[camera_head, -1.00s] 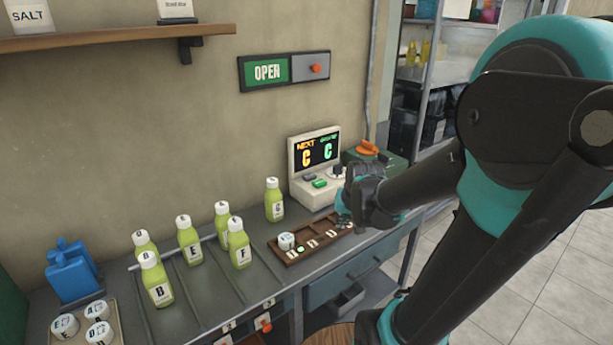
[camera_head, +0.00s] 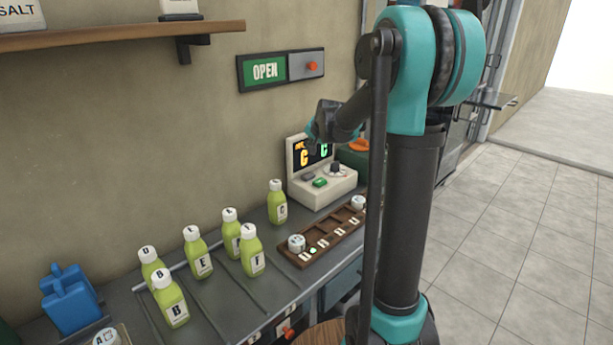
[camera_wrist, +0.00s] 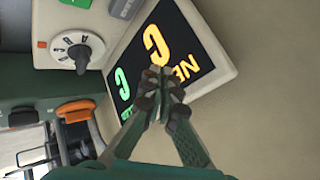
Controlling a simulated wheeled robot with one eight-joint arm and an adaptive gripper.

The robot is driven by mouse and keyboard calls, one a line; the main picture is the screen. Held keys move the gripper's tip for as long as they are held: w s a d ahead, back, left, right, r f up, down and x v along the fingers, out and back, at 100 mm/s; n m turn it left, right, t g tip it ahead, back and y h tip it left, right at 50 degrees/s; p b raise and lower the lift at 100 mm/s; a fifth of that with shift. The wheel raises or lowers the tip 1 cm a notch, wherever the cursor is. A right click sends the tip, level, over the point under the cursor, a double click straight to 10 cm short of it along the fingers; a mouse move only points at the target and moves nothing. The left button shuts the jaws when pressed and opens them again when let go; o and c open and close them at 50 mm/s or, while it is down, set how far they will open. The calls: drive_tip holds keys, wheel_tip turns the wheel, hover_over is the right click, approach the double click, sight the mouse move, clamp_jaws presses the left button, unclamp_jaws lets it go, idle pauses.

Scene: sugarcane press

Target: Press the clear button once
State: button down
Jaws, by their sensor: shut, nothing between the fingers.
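The press console (camera_head: 305,197) is a cream box with a dark screen (camera_head: 316,154) showing a yellow C and a green C. Its sloped front carries a grey button (camera_head: 308,177), a green button (camera_head: 320,183) and a dial (camera_head: 337,169). I cannot read any button label, so I cannot tell which one is clear. In the wrist view the green button (camera_wrist: 124,8) is at the top edge and the lettered dial (camera_wrist: 78,51) at upper left. My gripper (camera_wrist: 162,72) is shut and empty in front of the screen (camera_wrist: 175,45); its tips hide part of it.
Several green bottles (camera_head: 203,262) stand left of the console. A brown slotted tray (camera_head: 322,247) with white lids lies in front of it. An orange-topped green machine (camera_head: 352,158) is right of it. An OPEN sign (camera_head: 265,71) hangs above.

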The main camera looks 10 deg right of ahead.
drive_tip(key=shift+f, duration=0.15)
approach(307, 172)
drive_tip(key=shift+w+r+x, duration=0.15)
drive_tip(key=shift+x, duration=1.1)
drive_tip(key=shift+w+r+x, duration=0.15)
drive_tip(key=shift+r+x, duration=0.05)
drive_tip(key=shift+x, duration=1.1)
drive_tip(key=shift+a+f, duration=0.2)
drive_tip(key=shift+f, duration=0.2)
drive_tip(key=shift+f, duration=0.55)
idle(0.3)
drive_tip(key=shift+r, duration=0.95)
drive_tip(key=shift+r, duration=2.55)
